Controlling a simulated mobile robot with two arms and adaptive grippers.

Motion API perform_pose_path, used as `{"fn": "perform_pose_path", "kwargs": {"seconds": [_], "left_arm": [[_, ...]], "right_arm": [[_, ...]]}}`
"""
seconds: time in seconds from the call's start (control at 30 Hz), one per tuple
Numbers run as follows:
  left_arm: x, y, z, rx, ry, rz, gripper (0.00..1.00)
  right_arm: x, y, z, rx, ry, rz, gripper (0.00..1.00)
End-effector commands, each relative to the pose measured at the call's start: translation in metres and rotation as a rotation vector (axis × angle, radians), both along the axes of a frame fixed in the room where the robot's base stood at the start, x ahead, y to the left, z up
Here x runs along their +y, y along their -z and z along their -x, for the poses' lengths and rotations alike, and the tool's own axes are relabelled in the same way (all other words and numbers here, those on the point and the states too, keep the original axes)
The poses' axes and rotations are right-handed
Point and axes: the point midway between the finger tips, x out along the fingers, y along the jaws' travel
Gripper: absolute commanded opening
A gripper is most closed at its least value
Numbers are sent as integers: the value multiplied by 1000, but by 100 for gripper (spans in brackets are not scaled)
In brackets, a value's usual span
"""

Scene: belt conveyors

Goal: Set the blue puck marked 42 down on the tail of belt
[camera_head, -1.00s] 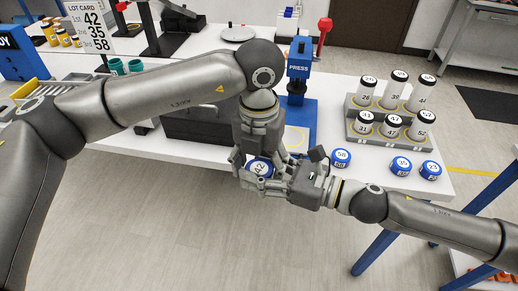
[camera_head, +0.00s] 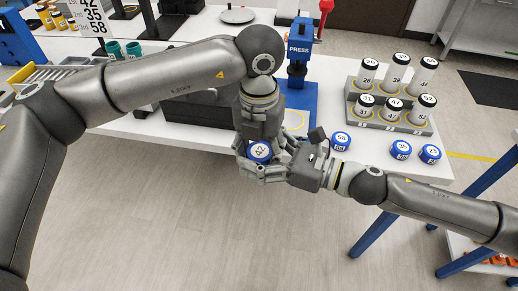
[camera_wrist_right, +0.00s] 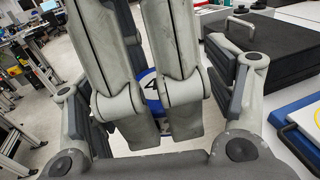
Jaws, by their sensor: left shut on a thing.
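The blue puck marked 42 (camera_head: 260,152) is held in my left gripper (camera_head: 257,160), in front of the table's front edge and above the floor. Its white numbered face shows in the head view. My right gripper (camera_head: 286,167) is beside the puck, reaching in from the right. In the right wrist view its fingers (camera_wrist_right: 155,90) are spread wide, with the left gripper's fingers between them. Part of the puck (camera_wrist_right: 150,88) shows behind those fingers. Whether the right gripper touches the puck is hidden. I cannot make out a belt for sure.
Blue pucks 58 (camera_head: 340,140), 35 (camera_head: 401,149) and another (camera_head: 430,154) stand on the white table's right part. A grey rack (camera_head: 390,122) holds several black-capped vials. A blue press (camera_head: 299,62) stands behind my grippers. A black case (camera_wrist_right: 262,50) lies nearby. Open floor is in front.

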Motion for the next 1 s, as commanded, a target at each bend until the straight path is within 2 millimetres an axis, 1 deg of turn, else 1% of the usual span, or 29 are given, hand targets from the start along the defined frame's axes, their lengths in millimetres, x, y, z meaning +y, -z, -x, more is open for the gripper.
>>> {"fn": "perform_pose_path", "kwargs": {"seconds": [0.23, 0.37, 0.6, 1.0], "left_arm": [[0, 0, 0, 0, -1, -1, 27], [0, 0, 0, 0, -1, -1, 27], [0, 0, 0, 0, -1, -1, 27], [0, 0, 0, 0, -1, -1, 27]], "right_arm": [[-1, 0, 0, 0, 0, 1, 76], [-6, 1, 2, 2, 2, 0, 76], [-31, 0, 16, 3, 2, 4, 76], [-65, -2, 33, 4, 2, 0, 76]]}}
